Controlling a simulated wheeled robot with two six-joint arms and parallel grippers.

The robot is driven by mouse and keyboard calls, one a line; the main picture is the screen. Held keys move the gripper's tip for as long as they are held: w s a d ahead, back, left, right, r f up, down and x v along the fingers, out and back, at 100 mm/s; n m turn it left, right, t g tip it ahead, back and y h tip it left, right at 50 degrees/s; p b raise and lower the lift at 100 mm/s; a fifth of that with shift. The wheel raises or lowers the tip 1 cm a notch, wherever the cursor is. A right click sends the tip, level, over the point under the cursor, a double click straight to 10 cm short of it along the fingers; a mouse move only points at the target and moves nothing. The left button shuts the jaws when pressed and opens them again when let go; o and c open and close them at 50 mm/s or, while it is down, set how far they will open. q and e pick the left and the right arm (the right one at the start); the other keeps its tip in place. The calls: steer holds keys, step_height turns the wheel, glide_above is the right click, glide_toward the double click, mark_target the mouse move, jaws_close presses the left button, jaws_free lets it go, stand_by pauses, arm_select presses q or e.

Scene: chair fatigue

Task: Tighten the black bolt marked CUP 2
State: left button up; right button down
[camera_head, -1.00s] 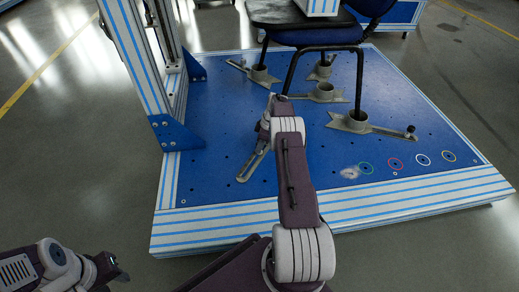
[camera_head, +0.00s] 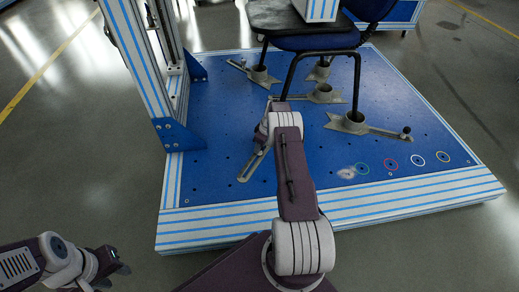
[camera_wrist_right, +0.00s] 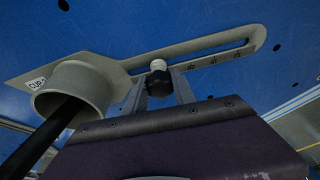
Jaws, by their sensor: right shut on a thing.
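In the right wrist view, a pale metal cup (camera_wrist_right: 96,84) with a white label reading CUP and a partly legible number stands on a slotted plate (camera_wrist_right: 208,50). A black bolt (camera_wrist_right: 158,84) with a white part (camera_wrist_right: 158,65) sits at the near end of the slot. My right gripper (camera_wrist_right: 159,80) is shut on the black bolt, one finger on each side. In the head view, my right arm hides the bolt and most of the cup; the slotted plate (camera_head: 251,167) shows beside it. My left gripper (camera_head: 118,262) is at lower left, away from the platform, its jaws too small to judge.
A dark chair leg (camera_wrist_right: 45,140) stands in the cup. Other clamp cups, such as one at the right (camera_head: 354,123), hold the blue chair (camera_head: 312,38) on the blue platform (camera_head: 225,120). A striped frame post (camera_head: 136,60) stands at the left. Coloured rings lie at front right.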

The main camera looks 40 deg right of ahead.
steer(key=shift+r+m+p, duration=0.25)
steer(key=shift+m+p, duration=0.25)
steer(key=shift+p, duration=0.15)
steer(key=shift+a+m+h+p, duration=0.1)
steer(key=shift+m+h+p, duration=0.2)
steer(key=shift+m+p, duration=0.4)
steer(key=shift+f+m, duration=0.25)
steer(key=shift+m, duration=0.55)
steer(key=shift+r+m+h+p, duration=0.2)
steer(key=shift+m+h+p, duration=0.25)
steer(key=shift+m, duration=0.35)
steer(key=shift+f+m, duration=0.1)
steer(key=shift+m, duration=0.5)
steer(key=shift+f+m+h, duration=0.1)
steer(key=shift+m+h, duration=0.15)
steer(key=shift+m, duration=0.35)
